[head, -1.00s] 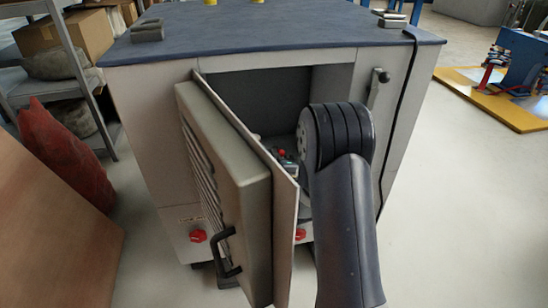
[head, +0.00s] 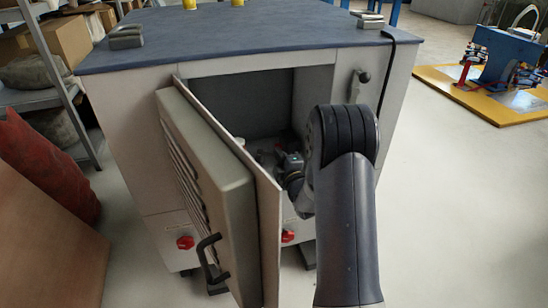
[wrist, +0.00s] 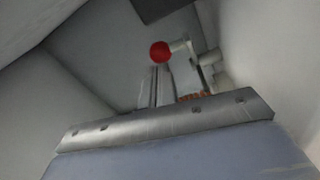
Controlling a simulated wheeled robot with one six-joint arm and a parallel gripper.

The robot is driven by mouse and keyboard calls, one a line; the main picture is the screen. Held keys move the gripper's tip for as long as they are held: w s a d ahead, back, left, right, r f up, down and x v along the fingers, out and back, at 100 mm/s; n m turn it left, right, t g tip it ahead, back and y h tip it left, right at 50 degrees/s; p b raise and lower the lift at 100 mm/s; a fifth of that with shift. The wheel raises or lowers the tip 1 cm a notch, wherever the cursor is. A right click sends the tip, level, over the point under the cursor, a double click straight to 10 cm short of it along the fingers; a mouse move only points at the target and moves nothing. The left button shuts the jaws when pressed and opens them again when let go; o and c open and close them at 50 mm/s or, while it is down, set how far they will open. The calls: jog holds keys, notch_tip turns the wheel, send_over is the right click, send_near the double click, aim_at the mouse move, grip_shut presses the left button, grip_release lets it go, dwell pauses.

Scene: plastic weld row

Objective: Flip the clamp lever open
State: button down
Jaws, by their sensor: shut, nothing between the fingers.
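The clamp lever shows in the wrist view as a red ball knob (wrist: 160,52) on a pale metal arm. The clamp's grey metal body (wrist: 207,72) stands to its right, with a small orange-red part low on it. My gripper (wrist: 158,70) points into the cabinet, its two slim fingers shut together and empty. The fingertips are just below the knob in the picture; I cannot tell whether they touch it. In the head view my gripper (head: 292,168) is small inside the opening, partly covered by my arm, and the knob cannot be made out.
The grey cabinet (head: 125,145) has a dark blue top (head: 245,42). Its louvred door (head: 215,165) stands open, left of my arm. A black-knobbed handle (head: 360,80) is on the front, right of the opening. Cabinet walls lie close around my gripper. Open floor lies to the right.

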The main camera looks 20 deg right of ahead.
jog(key=shift+w+d, duration=0.45)
jog(key=shift+d, duration=0.15)
dwell(0.3)
jog(key=s+d+p, duration=0.1)
jog(key=s+p, duration=0.1)
jog(key=s, duration=0.8)
jog(key=shift+s+f, duration=0.35)
jog(key=w, duration=0.3)
jog(key=w+b, duration=0.1)
jog(key=w, duration=0.3)
jog(key=w+a+b, duration=0.1)
jog(key=w, duration=0.2)
jog(key=shift+w+r, duration=0.25)
jog(key=shift+w, duration=0.05)
jog(key=shift+s+a+r, duration=0.1)
jog(key=shift+s+a, duration=0.2)
jog(key=shift+a, duration=0.25)
jog(key=shift+s+a, duration=0.25)
jog(key=shift+a, duration=0.1)
